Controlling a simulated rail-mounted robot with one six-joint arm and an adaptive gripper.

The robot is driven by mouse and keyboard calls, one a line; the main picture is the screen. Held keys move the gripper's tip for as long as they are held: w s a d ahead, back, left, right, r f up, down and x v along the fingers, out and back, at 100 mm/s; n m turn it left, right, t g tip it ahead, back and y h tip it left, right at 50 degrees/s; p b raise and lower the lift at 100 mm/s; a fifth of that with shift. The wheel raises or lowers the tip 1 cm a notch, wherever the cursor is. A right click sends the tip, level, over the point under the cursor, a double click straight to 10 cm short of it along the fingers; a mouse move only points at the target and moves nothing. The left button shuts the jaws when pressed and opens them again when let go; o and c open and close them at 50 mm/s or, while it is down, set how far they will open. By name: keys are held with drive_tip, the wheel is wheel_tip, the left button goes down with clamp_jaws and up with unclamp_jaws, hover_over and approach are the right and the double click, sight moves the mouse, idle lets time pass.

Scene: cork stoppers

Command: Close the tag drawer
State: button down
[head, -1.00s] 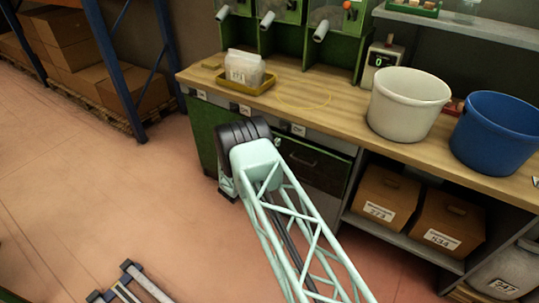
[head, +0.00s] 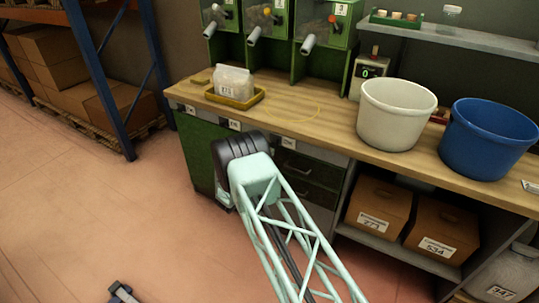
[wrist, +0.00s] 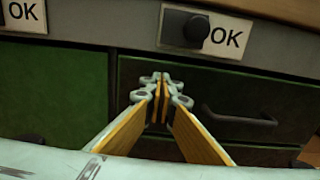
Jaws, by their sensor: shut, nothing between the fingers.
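The dark drawer front (wrist: 285,95) with a black bar handle (wrist: 240,118) lies under the bench top in the wrist view. In the head view, dark drawer fronts (head: 322,173) show right of my arm, partly hidden by it. I cannot tell which is the tag drawer or how far it stands out. My gripper (wrist: 163,88) is shut and empty, its fingertips in front of the drawer front, left of the handle. I cannot tell whether they touch it. The gripper is hidden behind my arm in the head view.
A green cabinet panel (wrist: 50,95) is left of the drawer. "OK" plates (wrist: 205,32) line the rail above. The bench carries a bagged tray (head: 235,101), a white bucket (head: 397,115) and a blue bucket (head: 488,140).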

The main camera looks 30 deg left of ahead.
drive_tip(key=s+p, duration=0.2)
drive_tip(key=s, duration=1.2)
drive_tip(key=shift+d, duration=0.35)
